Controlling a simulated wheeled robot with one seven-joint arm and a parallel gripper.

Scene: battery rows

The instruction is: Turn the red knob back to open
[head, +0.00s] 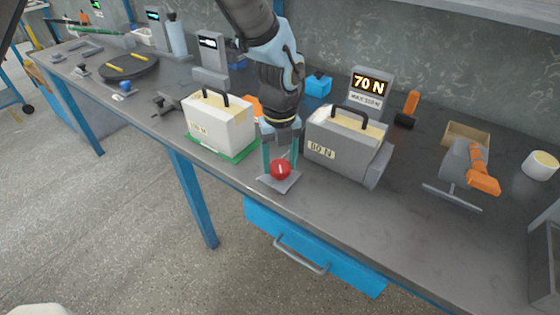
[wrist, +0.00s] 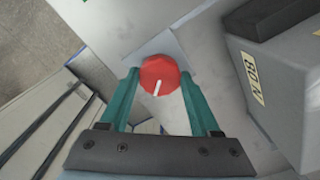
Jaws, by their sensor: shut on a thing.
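The red knob (head: 281,169) sits on a small grey plate (head: 278,184) near the front edge of the bench. It also shows in the wrist view (wrist: 161,77), with a white mark line that runs from its middle towards my gripper, slightly left of straight down. My gripper (head: 280,163) has two teal fingers, one on each side of the knob, and is shut on it. In the wrist view the fingertips (wrist: 160,80) touch or nearly touch the knob's left and right sides.
A grey box marked 80 N (head: 343,147) stands close on the right. A cream box (head: 217,122) on a green mat (head: 232,158) stands on the left. A display reading 70 N (head: 369,86) is behind. A blue drawer (head: 340,268) hangs below the bench edge.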

